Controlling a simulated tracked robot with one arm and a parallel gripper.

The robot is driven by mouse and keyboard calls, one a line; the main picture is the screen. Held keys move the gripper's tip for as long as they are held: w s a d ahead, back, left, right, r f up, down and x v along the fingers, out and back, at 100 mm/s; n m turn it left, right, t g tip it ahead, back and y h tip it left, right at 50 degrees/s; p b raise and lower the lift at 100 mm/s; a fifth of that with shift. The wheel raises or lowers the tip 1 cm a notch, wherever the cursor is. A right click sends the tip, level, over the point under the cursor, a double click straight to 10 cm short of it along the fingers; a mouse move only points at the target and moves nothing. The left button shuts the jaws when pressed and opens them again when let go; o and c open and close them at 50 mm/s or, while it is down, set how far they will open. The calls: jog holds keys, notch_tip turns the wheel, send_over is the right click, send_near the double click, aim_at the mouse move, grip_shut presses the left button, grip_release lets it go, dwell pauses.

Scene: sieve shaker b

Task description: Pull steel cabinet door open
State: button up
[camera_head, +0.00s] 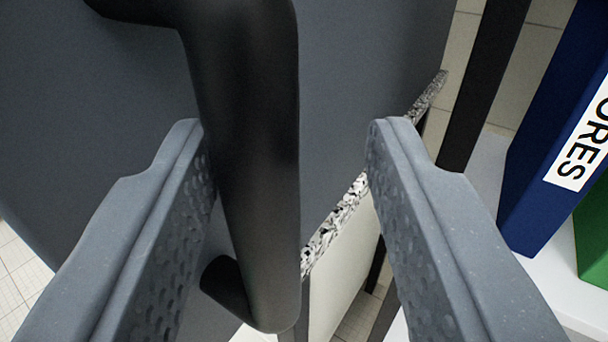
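The steel cabinet door (370,60) is a flat dark blue-grey panel filling the upper left and middle of the view. A thick black bar handle (255,170) stands out from it, running from the top down to a bent lower end. My gripper (285,130) has its two grey, dimpled fingers apart, one on each side of the handle. The left finger is close beside the bar and overlaps its edge in the picture; I cannot tell whether they touch. A clear gap lies between the bar and the right finger.
On the right, a blue binder (545,130) with a white label and a green binder (592,235) stand on a white shelf (560,290). A dark upright post (485,85) stands left of them. A speckled counter edge (338,215) shows below the door. Tiled floor (20,270) shows at lower left.

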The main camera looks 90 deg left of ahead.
jog(key=d, duration=0.6)
jog(key=shift+w+d, duration=0.2)
jog(key=shift+d, duration=0.05)
dwell(0.4)
